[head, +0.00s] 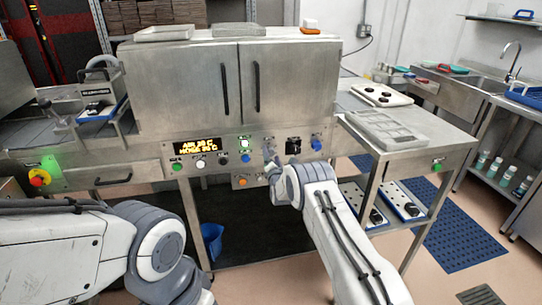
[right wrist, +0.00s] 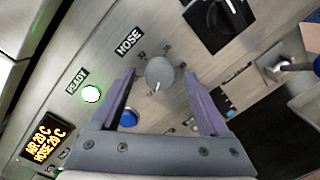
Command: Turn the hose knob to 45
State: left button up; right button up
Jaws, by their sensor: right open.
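The hose knob (right wrist: 160,72) is a small round grey knob on the steel panel, below the HOSE label (right wrist: 129,42). Small scale marks sit around it, too small to read surely. A pale pointer mark on it faces the bottom of the right wrist view. My right gripper (right wrist: 159,77) is open, its two purple fingers on either side of the knob; I cannot tell whether they touch it. In the head view my right gripper (head: 271,160) is at the panel and largely covers the knob. My left gripper is out of view; only its arm shows.
An amber display (head: 202,147) shows AIR and HOSE readings, apparently 20 C. The READY light (right wrist: 91,94) is lit.

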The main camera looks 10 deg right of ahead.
jog(key=shift+w, duration=0.35)
grip_shut()
jog(key=shift+f, duration=0.1)
